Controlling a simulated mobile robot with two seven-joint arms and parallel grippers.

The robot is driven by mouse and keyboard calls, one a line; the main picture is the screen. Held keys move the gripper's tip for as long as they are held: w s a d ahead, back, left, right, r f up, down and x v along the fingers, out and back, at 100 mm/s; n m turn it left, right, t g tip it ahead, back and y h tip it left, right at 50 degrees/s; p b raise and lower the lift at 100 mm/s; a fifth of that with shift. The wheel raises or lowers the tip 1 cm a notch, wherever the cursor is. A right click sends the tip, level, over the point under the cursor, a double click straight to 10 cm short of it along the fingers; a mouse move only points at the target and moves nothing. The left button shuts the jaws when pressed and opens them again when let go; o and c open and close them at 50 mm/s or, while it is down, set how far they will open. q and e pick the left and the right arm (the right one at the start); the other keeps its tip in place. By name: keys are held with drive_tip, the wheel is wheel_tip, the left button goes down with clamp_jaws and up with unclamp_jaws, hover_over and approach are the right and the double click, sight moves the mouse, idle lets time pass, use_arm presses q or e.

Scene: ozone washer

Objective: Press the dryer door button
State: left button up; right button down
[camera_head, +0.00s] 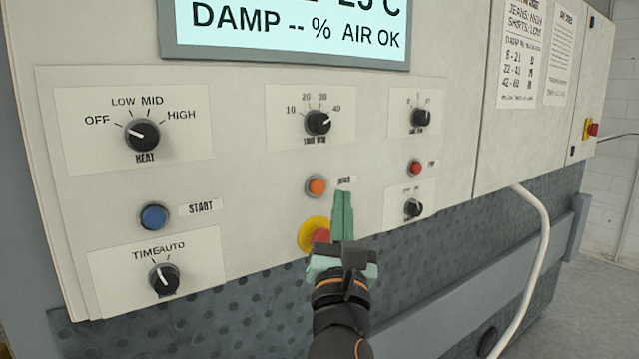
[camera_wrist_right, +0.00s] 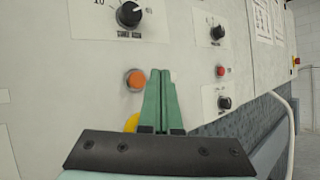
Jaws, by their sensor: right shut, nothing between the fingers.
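The orange button (camera_head: 316,187), with a label beside it that seems to read "DOOR", is on the dryer's white control panel (camera_head: 240,195). It also shows in the right wrist view (camera_wrist_right: 135,80), just left of the fingertips. My right gripper (camera_head: 343,196) is shut and empty, its green fingers pointing up at the panel just right of the button. It partly covers the label. I cannot tell whether the fingertips touch the panel; they look apart from the button. My left gripper is not in view.
A red emergency button on a yellow ring (camera_head: 312,236) sits just below, partly behind my right gripper. A blue START button (camera_head: 154,216) is at left, a small red button (camera_head: 415,168) at right. Several black knobs and a display (camera_head: 290,30) surround them. A white hose (camera_head: 541,240) hangs at right.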

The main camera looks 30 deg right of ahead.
drive_tip(key=shift+s, duration=1.1)
wheel_tip(320, 180, down, 27)
drive_tip(key=s+a+m+g+y, duration=0.1)
drive_tip(key=s+m+g+y, duration=0.1)
drive_tip(key=m+g+y, duration=0.7)
drive_tip(key=s+a+f+m+g+y, duration=0.2)
drive_tip(key=s+a+f+m+g, duration=0.15)
drive_tip(key=s+f+m, duration=0.55)
drive_tip(key=s+a+f+m+g+y, duration=0.2)
drive_tip(key=s+a+f+m+g, duration=0.15)
drive_tip(key=s+f+m, duration=0.55)
drive_tip(key=w+a+f+n+t+y, duration=0.1)
drive_tip(key=a+f+t, duration=0.1)
drive_tip(key=f, duration=0.4)
drive_tip(key=w+a+f+n+t+y, duration=0.1)
drive_tip(key=a+f+t, duration=0.1)
drive_tip(key=f, duration=0.4)
drive_tip(key=shift+w+f+t, duration=0.15)
drive_tip(key=shift+w+t, duration=0.05)
drive_tip(key=shift+t, duration=0.5)
